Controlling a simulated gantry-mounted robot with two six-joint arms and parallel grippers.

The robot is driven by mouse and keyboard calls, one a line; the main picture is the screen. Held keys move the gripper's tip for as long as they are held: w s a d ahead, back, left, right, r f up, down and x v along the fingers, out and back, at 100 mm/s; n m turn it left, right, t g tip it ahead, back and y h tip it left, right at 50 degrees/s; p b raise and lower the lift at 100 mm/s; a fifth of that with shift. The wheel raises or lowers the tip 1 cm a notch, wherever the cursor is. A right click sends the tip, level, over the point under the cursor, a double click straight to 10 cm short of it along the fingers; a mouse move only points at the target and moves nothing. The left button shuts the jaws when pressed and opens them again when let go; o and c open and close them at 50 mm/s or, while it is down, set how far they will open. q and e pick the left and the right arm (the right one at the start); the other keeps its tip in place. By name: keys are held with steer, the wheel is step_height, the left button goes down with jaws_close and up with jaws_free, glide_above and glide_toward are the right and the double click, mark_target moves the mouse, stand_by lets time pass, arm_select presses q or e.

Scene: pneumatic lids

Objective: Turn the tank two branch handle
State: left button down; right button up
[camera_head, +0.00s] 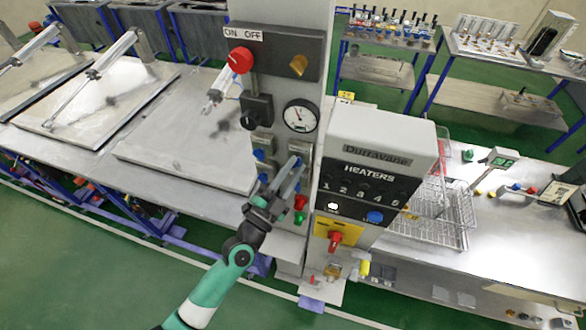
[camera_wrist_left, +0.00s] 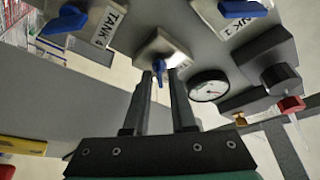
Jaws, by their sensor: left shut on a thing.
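My left gripper (camera_head: 293,170) reaches up to the front of the grey column. In the left wrist view its two fingers (camera_wrist_left: 161,74) close around a small blue branch handle (camera_wrist_left: 160,64) on a pale plate labelled TANK; the number is hard to read. The handle points roughly along the fingers in that view. Two other blue handles show there, one at the upper left (camera_wrist_left: 66,19) beside another TANK label and one at the upper right (camera_wrist_left: 243,9). In the head view the fingers cover most of the gripped handle. My right gripper is not in view.
A round gauge (camera_head: 300,116) and a red ON/OFF knob (camera_head: 240,60) sit above on the column. The heaters box (camera_head: 378,160) stands close to the right of the gripper. Green and red buttons (camera_head: 300,209) are just below. Grey lids (camera_head: 190,135) lie left.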

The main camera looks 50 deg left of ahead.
arm_select(q)
steer(key=shift+n, duration=0.3)
steer(key=n+y+p, duration=0.1)
steer(key=n+y, duration=0.1)
steer(key=n, duration=0.1)
steer(key=n+y, duration=0.2)
steer(key=n, duration=0.2)
steer(key=n+y+p, duration=0.1)
steer(key=n, duration=0.3)
steer(key=shift+d+g+y+p, duration=0.2)
steer(key=shift+g+y+p, duration=0.1)
steer(key=shift+y+p, duration=0.1)
steer(key=n+g+y, duration=0.1)
steer(key=n, duration=0.3)
steer(key=n+g+y, duration=0.1)
steer(key=n+y, duration=0.1)
steer(key=n, duration=0.2)
steer(key=shift+w+g+p, duration=0.1)
steer(key=shift+g+p, duration=0.3)
steer(key=shift+n+g+y+p, duration=0.15)
steer(key=shift+n+g+y, duration=0.3)
steer(key=shift+n, duration=1)
steer(key=shift+n+g+y+p, duration=0.2)
steer(key=shift+n+g, duration=0.45)
steer(key=shift+n, duration=0.8)
steer(key=c, duration=1)
jaws_free()
